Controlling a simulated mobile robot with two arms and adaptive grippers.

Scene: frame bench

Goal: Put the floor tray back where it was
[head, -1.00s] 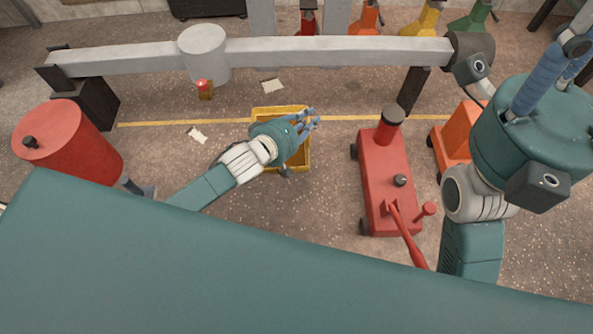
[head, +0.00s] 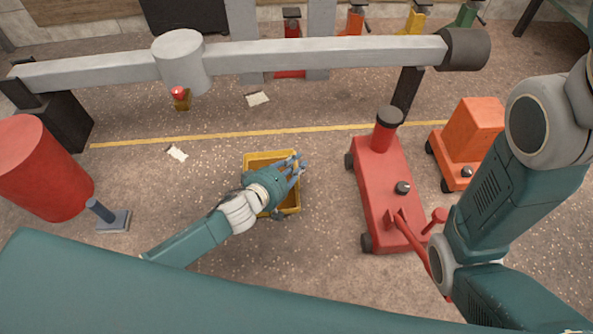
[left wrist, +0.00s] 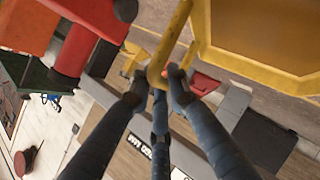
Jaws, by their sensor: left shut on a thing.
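The yellow floor tray (head: 254,160) is in the middle of the head view, on my side of the yellow floor line. My left gripper (head: 293,164) is over it and covers part of its inside. In the left wrist view the left fingers (left wrist: 160,78) are closed around the tray's yellow bar-like handle (left wrist: 172,38); the tray body (left wrist: 235,62) fills the upper right. I cannot tell whether the tray touches the floor. My right arm shows at the right of the head view, but its gripper is out of the picture.
A red wheeled jack (head: 378,195) stands right of the tray, with an orange cart (head: 470,140) beyond. A grey beam (head: 320,55) crosses behind. A red drum (head: 40,170) and grey pedal-like stand (head: 113,220) are left. Paper scraps (head: 177,153) lie on the floor.

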